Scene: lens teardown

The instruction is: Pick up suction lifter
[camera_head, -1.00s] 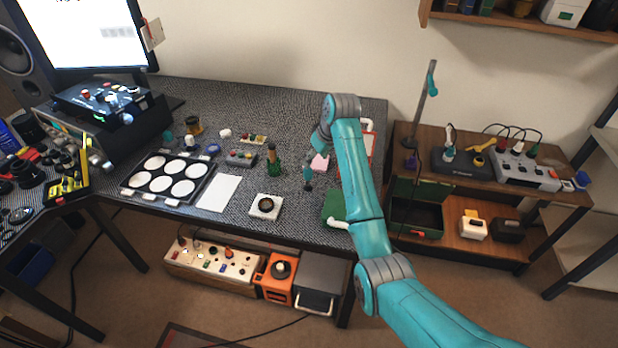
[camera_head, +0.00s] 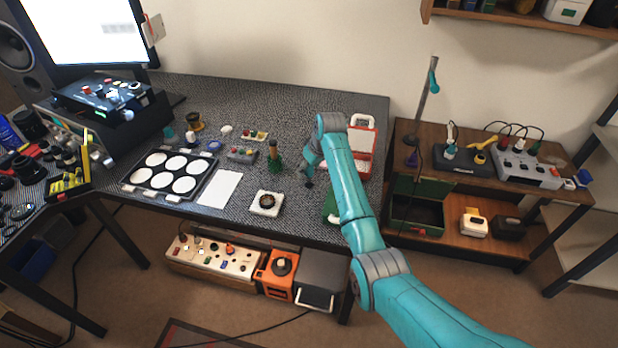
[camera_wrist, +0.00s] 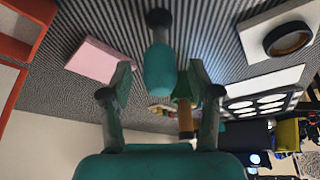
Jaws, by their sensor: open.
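The suction lifter, with a teal handle and a dark cup, stands on the grey mat. In the wrist view the lifter (camera_wrist: 160,68) is between my two fingers, its handle end toward me and its cup against the mat. In the head view only the lifter's dark lower part (camera_head: 308,183) shows clearly, with my gripper hiding the handle. My gripper (camera_head: 308,166) is over it, pointing down. In the wrist view my gripper (camera_wrist: 160,82) is open, with a gap visible on each side of the handle.
A pink block (camera_wrist: 98,61) lies beside the left finger. A green bottle with a brown top (camera_head: 274,160) stands to the left. A white square holder with a dark ring (camera_head: 266,203) sits nearer the front edge. A red-framed case (camera_head: 361,140) is behind my arm.

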